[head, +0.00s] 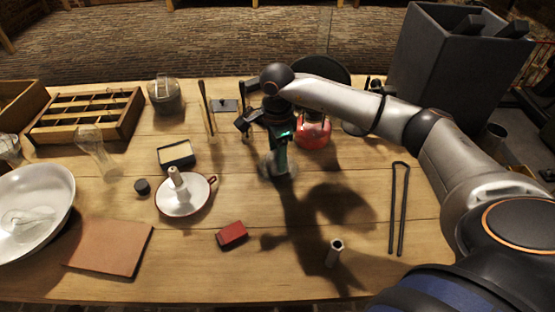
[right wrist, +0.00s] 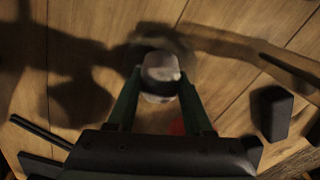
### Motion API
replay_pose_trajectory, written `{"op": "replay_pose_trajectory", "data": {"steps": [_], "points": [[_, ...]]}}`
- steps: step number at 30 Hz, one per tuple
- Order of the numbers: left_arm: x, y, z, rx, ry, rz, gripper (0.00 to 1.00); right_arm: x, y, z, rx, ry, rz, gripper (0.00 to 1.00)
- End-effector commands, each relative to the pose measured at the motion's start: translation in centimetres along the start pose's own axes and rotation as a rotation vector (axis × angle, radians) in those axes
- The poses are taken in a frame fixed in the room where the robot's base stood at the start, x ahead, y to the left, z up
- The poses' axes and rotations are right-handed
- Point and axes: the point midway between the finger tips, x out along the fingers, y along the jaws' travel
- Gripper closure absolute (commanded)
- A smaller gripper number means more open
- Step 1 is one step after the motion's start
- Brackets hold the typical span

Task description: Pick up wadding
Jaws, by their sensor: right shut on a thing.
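My right gripper (head: 279,150) reaches down over the middle of the table and is shut on a pale, soft-edged lump, which looks like the wadding (head: 285,172). In the right wrist view, the greenish fingers of the gripper (right wrist: 160,88) close from both sides on the whitish-grey wadding (right wrist: 160,68). The part between the fingers is partly hidden, and I cannot tell whether the wadding touches the table. My left gripper is not in view.
A red-based object (head: 313,133) stands just right of the gripper. A white candle holder (head: 186,204), a red box (head: 232,234) and a small metal tube (head: 334,252) lie nearer the front. A divided wooden tray (head: 88,118) is at left. Bare table lies around the red box.

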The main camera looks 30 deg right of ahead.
Motion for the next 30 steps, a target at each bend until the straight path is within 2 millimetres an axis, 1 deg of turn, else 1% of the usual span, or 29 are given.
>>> {"op": "replay_pose_trajectory", "data": {"steps": [2, 5, 8, 15, 18, 23, 30], "points": [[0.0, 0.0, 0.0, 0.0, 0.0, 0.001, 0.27, -0.1, 0.0, 0.0, 0.0, 0.0, -0.001, 1.0], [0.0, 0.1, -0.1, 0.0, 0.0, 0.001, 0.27, -0.9, -0.1, 0.0, 0.0, 0.0, -0.003, 1.0], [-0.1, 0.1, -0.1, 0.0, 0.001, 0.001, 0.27, -2.6, -0.1, 0.0, 0.0, -0.001, -0.004, 1.0], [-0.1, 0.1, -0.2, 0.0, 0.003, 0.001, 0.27, -7.4, -0.1, 0.0, 0.0, -0.001, -0.004, 1.0], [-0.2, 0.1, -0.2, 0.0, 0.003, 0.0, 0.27, -8.9, -0.1, 0.0, 0.001, 0.0, -0.003, 1.0], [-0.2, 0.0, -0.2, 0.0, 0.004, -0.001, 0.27, -9.9, 0.0, 0.0, 0.0, 0.0, 0.0, 1.0], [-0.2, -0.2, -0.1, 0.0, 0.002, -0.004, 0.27, -10.0, 0.0, 0.0, 0.0, 0.0, 0.001, 1.0]]}}
